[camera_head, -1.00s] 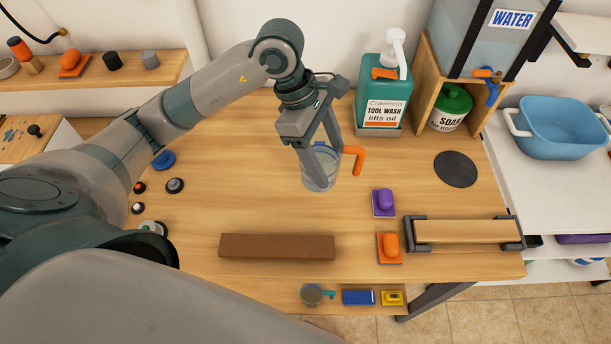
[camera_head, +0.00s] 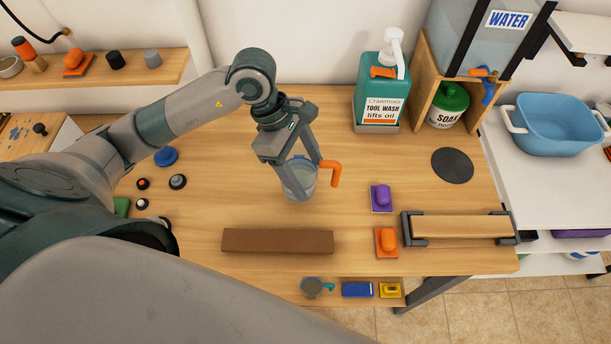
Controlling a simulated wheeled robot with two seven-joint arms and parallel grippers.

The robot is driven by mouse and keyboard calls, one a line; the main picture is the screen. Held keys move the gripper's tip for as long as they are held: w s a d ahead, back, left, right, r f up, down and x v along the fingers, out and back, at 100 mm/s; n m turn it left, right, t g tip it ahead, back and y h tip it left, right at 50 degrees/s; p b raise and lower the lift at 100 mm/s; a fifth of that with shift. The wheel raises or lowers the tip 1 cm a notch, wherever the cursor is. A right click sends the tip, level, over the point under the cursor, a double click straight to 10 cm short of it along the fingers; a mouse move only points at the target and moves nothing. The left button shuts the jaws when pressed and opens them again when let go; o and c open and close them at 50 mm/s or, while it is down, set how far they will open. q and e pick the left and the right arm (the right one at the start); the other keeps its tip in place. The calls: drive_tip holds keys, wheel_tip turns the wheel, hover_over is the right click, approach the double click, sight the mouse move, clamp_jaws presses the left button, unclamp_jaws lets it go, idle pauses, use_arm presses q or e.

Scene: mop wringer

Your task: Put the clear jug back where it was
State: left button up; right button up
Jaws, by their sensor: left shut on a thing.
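The clear jug (camera_head: 299,184) has an orange handle on its right side and looks upright over the middle of the wooden table. My left gripper (camera_head: 300,180) comes down from above and is shut on it, with a finger on each side of the jug's body. I cannot tell whether the jug's base touches the table. A dark round mat (camera_head: 452,166) lies bare on the table at the right. My right gripper does not show.
A teal tool wash bottle (camera_head: 383,95) and a soap tub (camera_head: 447,106) stand at the back right, beside the water tank (camera_head: 487,40). A brown bar (camera_head: 277,241) lies in front of the jug. Purple (camera_head: 381,197) and orange (camera_head: 386,241) blocks lie to the right.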

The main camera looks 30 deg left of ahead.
use_arm(q)
drive_tip(key=shift+f+p, duration=0.75)
drive_tip(key=shift+f, duration=0.95)
drive_tip(key=shift+f+b, duration=0.15)
drive_tip(key=shift+b, duration=0.15)
drive_tip(key=o, duration=1.5)
